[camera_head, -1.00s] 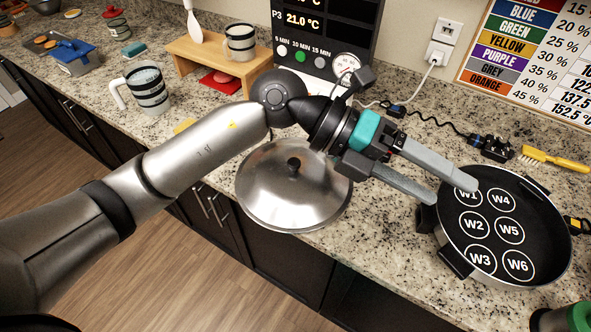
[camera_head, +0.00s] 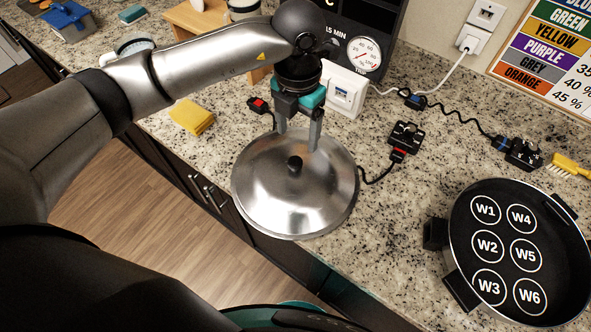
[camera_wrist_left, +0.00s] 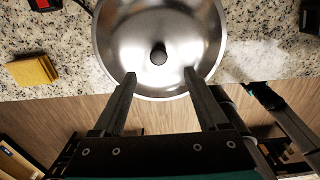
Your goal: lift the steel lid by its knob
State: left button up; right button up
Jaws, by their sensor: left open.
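The round steel lid (camera_head: 265,195) lies at the front edge of the granite counter, with its black knob (camera_head: 295,165) upright in the middle. What is under the lid is hidden. My left gripper (camera_head: 298,141) points down, open and empty, with its fingers over the far part of the lid. In the left wrist view the knob (camera_wrist_left: 158,55) shows against the lid (camera_wrist_left: 125,40), just ahead of the gap between the open left fingertips (camera_wrist_left: 159,76). The fingers look apart from the knob.
A black pan (camera_head: 465,215) with marked circles stands at the right. A yellow sponge (camera_head: 191,117) lies left of the lid. A black plug (camera_head: 404,137) with a cable lies right of it. A white box (camera_head: 345,88) stands behind. Bare counter lies between lid and pan.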

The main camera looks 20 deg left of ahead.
aim_at(295, 161)
pick_arm(q)
notch_tip(295, 161, down, 4)
jog(key=shift+r, duration=0.15)
jog(key=shift+s+a+f+p, duration=0.1)
jog(key=shift+f+p, duration=0.15)
jog(key=shift+f, duration=1.15)
jog(key=shift+a+f+p, duration=0.1)
jog(key=shift+f+p, duration=0.15)
jog(key=shift+f, duration=1.1)
grip_shut()
jog(key=shift+r, duration=0.15)
